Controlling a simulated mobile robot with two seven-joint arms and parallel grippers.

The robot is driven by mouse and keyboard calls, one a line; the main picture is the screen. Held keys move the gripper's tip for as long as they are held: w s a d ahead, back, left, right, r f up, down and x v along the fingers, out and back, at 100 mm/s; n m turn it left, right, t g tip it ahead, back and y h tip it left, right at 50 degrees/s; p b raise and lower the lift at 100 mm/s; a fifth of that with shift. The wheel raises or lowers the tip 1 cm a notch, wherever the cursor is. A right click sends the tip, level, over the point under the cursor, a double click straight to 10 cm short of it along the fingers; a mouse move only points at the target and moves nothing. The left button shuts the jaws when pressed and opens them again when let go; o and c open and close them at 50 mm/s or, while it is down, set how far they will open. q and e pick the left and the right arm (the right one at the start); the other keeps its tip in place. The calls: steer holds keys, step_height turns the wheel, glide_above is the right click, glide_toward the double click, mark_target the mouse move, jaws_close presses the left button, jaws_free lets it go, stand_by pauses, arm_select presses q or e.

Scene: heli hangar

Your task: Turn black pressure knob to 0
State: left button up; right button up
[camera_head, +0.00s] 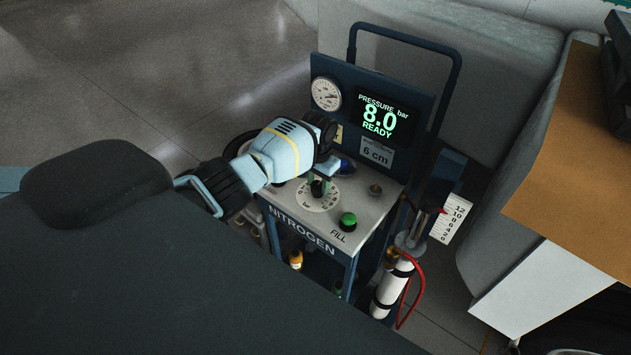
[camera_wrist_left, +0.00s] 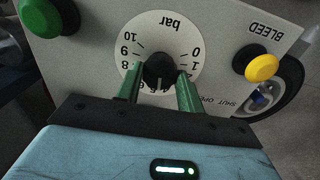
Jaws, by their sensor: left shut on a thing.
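The black pressure knob (camera_wrist_left: 159,70) sits at the centre of a white round dial (camera_wrist_left: 160,28) marked "bar" in the left wrist view, where the scale appears upside down. A pale mark on the knob faces down toward my gripper; nearby numbers are partly hidden. My left gripper (camera_wrist_left: 159,88) has its green fingers on both sides of the knob and is shut on it. In the head view, my left gripper (camera_head: 318,184) reaches over the nitrogen cart to the dial (camera_head: 318,203). The display (camera_head: 382,118) reads 8.0 bar, READY. My right gripper is not in view.
A green FILL button (camera_head: 348,222) sits right of the dial. A yellow BLEED button (camera_wrist_left: 262,68) shows in the left wrist view. A pressure gauge (camera_head: 326,94) is on the upright panel. A white cylinder with a red hose (camera_head: 392,288) stands beside the cart.

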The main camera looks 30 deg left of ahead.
arm_select(q)
steer(key=n, duration=0.4)
steer(key=shift+d+n+p, duration=0.1)
steer(key=shift+n+p, duration=0.3)
steer(key=n, duration=0.6)
steer(key=shift+p, duration=0.3)
steer(key=n, duration=0.5)
steer(key=shift+n, duration=0.4)
steer(key=n, duration=0.5)
steer(key=shift+n, duration=0.4)
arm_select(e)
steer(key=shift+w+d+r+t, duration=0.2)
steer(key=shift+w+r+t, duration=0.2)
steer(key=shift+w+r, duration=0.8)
arm_select(q)
steer(key=o, duration=1)
steer(key=shift+r, duration=0.15)
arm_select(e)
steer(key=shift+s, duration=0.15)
